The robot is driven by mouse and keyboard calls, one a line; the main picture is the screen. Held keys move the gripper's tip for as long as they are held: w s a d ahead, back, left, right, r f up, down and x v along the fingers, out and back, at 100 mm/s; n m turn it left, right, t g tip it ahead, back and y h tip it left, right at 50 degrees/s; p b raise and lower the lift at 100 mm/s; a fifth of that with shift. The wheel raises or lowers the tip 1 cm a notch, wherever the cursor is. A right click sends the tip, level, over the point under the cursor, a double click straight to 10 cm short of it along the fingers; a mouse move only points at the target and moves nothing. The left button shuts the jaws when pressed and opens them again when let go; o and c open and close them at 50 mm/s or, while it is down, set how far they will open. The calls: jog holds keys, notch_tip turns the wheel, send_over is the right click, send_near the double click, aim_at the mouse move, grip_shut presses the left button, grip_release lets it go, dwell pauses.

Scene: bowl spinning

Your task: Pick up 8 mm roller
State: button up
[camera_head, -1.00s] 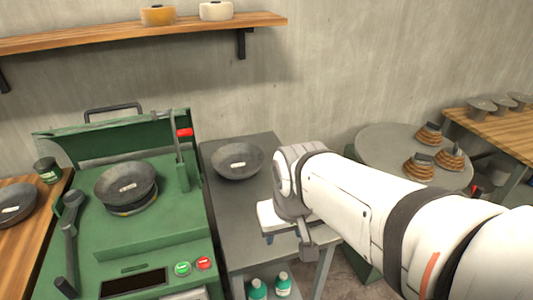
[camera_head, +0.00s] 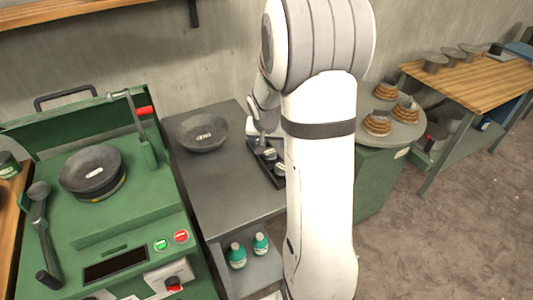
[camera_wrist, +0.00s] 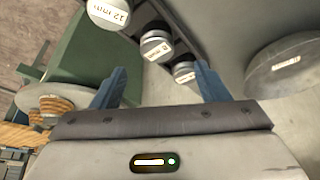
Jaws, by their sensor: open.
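A dark tray (camera_head: 257,164) lies on the grey side table, partly hidden behind my arm. In the wrist view it holds three grey, round-topped rollers with white labels in a row. The far roller (camera_wrist: 107,12) reads 12 mm. The labels on the middle roller (camera_wrist: 155,46) and the nearest roller (camera_wrist: 184,71) are too small to read surely, so I cannot tell which is 8 mm. My gripper (camera_wrist: 158,84) is open and empty, with blue fingers apart. The nearest roller appears between the fingertips, with no contact visible. In the head view the fingers are hard to make out.
A dark bowl (camera_head: 202,132) stands on the side table (camera_head: 215,185) beside the tray. The green machine (camera_head: 125,215) with another bowl (camera_head: 90,170) is at left. A round table (camera_head: 405,130) with several coiled pieces stands at right. The table's front is clear.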

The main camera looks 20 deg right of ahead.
aim_at(270, 151)
jog(key=x, duration=0.6)
jog(key=shift+s+d+f+p, duration=0.15)
jog(key=shift+f+p, duration=0.15)
jog(key=shift+p, duration=0.05)
jog(key=shift+c, duration=0.2)
jog(key=c, duration=1.4)
